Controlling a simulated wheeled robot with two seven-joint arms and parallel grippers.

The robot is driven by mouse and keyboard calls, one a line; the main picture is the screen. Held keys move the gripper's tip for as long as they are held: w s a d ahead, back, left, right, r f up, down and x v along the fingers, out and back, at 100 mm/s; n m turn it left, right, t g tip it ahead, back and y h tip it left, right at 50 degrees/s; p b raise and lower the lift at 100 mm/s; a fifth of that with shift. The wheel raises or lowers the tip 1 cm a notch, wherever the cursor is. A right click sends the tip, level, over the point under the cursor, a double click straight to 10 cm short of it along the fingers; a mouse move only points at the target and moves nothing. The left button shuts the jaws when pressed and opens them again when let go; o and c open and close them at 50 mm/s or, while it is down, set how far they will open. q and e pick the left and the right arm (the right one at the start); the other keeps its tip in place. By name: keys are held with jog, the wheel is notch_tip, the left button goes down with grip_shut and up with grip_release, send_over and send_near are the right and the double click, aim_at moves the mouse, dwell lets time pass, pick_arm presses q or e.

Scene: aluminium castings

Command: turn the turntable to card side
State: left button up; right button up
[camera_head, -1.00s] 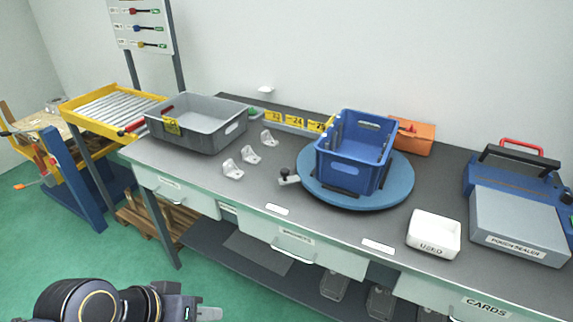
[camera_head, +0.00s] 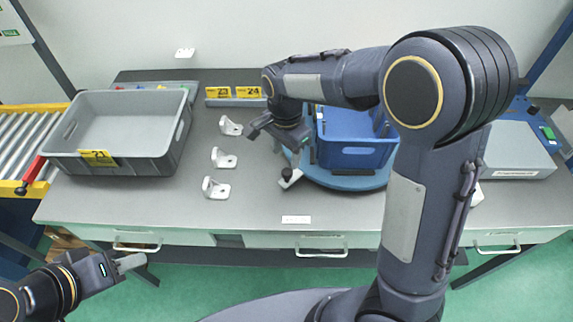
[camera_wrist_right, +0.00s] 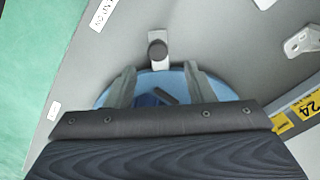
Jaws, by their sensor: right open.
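The round blue turntable (camera_head: 340,181) lies on the grey bench and carries a blue crate (camera_head: 355,157). A small metal bracket with a dark knob (camera_head: 287,174) sits at the turntable's left edge; it also shows in the right wrist view (camera_wrist_right: 157,50). My right gripper (camera_head: 294,158) hangs over that left edge, beside the crate and close to the knob. In the wrist view its open fingers (camera_wrist_right: 160,69) point toward the knob, which appears just beyond the tips, with nothing between them. My right arm hides part of the crate and turntable. My left gripper (camera_head: 132,262) is off the bench's front edge.
Several pale castings (camera_head: 222,158) stand in a row left of the turntable. A grey bin (camera_head: 120,135) is on the bench's left, beside a roller conveyor (camera_head: 22,145). Yellow number tags (camera_head: 235,92) line the back. A grey sealing machine (camera_head: 515,150) stands at right.

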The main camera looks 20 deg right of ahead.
aim_at(287, 172)
jog(key=shift+s+d+f, duration=0.1)
jog(key=shift+f, duration=3.1)
grip_shut()
